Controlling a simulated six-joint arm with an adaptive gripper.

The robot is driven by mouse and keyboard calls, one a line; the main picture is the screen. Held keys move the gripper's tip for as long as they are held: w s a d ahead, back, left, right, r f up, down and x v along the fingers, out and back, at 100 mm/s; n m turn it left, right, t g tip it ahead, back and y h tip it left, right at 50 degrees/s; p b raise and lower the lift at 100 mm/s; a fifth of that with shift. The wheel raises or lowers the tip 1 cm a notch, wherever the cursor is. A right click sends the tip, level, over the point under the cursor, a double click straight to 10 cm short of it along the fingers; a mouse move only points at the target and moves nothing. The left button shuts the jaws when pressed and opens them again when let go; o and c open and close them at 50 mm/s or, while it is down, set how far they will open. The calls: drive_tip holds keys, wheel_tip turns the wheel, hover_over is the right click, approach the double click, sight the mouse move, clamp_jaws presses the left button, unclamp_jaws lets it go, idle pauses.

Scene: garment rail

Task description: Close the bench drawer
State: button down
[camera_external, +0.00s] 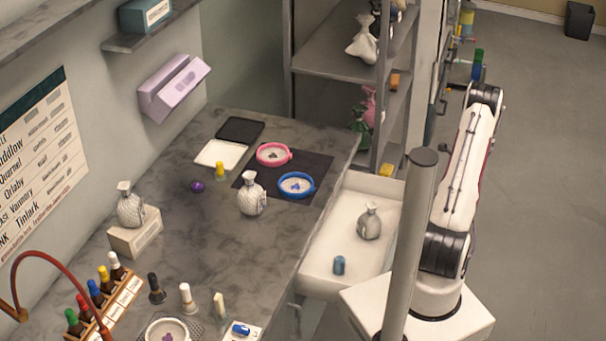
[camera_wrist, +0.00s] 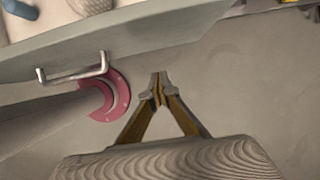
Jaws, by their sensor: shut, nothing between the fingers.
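The bench drawer (camera_external: 335,215) is pulled out from the bench's right side. It holds a grey bottle (camera_external: 370,222), a blue cylinder (camera_external: 339,265) and a yellow block (camera_external: 386,170). In the wrist view the drawer's front panel (camera_wrist: 165,35) crosses the top, with a pale bar handle (camera_wrist: 76,74) at left. My gripper (camera_wrist: 158,88) is shut and empty, with its fingertips below the panel in the picture and right of the handle. I see no contact with either. In the external view my gripper cannot be made out.
A grey post (camera_external: 408,245) stands before my arm; its red-pink base ring (camera_wrist: 108,95) is on the floor in the wrist view. The bench top (camera_external: 190,235) carries bottles and dishes. A shelf unit (camera_external: 335,65) stands behind the drawer. Floor at right is open.

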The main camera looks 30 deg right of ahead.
drive_tip(key=w+a+f, duration=0.4)
drive_tip(key=shift+f, duration=0.35)
drive_tip(key=shift+w+a, duration=0.15)
idle(0.4)
drive_tip(key=w+a, duration=1.5)
drive_tip(key=a, duration=0.1)
drive_tip(key=shift+w, duration=0.4)
drive_tip(key=shift+d, duration=0.15)
drive_tip(key=shift+s+d, duration=0.35)
drive_tip(key=shift+s, duration=0.05)
drive_tip(key=shift+s+d, duration=1.05)
drive_tip(key=shift+d, duration=0.05)
drive_tip(key=v, duration=1)
drive_tip(key=shift+a, duration=0.15)
